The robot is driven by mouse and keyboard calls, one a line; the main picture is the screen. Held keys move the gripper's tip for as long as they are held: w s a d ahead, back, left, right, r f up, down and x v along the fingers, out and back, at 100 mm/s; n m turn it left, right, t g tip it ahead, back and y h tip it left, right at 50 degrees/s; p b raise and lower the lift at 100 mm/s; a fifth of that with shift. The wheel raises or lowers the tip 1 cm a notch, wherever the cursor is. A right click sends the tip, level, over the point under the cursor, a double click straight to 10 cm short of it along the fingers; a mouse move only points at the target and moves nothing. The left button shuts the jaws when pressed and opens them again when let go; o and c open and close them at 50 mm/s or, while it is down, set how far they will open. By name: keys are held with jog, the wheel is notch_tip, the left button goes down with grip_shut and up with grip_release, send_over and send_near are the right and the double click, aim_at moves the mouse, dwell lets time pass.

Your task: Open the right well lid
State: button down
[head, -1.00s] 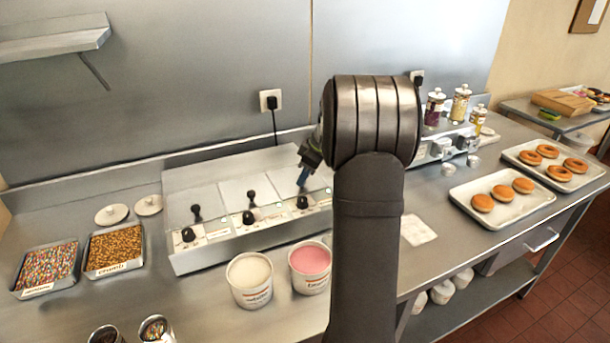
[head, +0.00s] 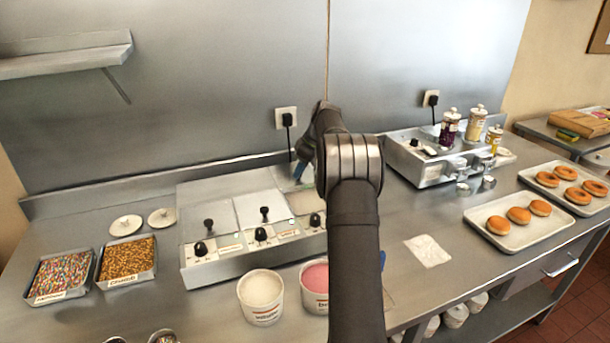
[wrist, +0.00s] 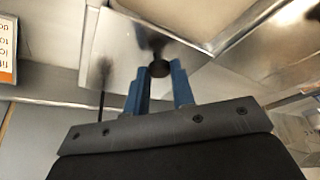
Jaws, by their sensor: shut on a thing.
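The glaze warmer (head: 225,268) stands at the back of the counter with its wells side by side. The left lid (head: 205,212) and middle lid (head: 252,208) lie flat, each with a black knob. My gripper (head: 298,174) is over the back of the right well. In the wrist view its blue fingers (wrist: 160,74) are shut on the black knob (wrist: 158,67) of the right well lid (wrist: 125,48), a shiny metal panel. The lid (head: 286,177) appears raised toward the back, partly hidden by my arm; its exact angle is hard to tell.
A white tub (head: 262,306) and a pink tub (head: 315,292) stand before the warmer. Topping trays (head: 127,277) and two round lids (head: 162,218) are left. A second appliance (head: 425,170) and doughnut trays (head: 520,238) are right. The wall outlet (head: 286,117) is close behind my gripper.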

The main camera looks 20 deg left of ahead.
jog(key=shift+w+a+r, duration=0.1)
jog(key=shift+w+a, duration=0.15)
jog(key=c, duration=1.2)
grip_release()
jog(key=v, duration=1.7)
jog(key=shift+d, duration=0.2)
jog(key=x, duration=1.7)
jog(key=shift+a, duration=0.15)
jog(key=shift+s, duration=0.1)
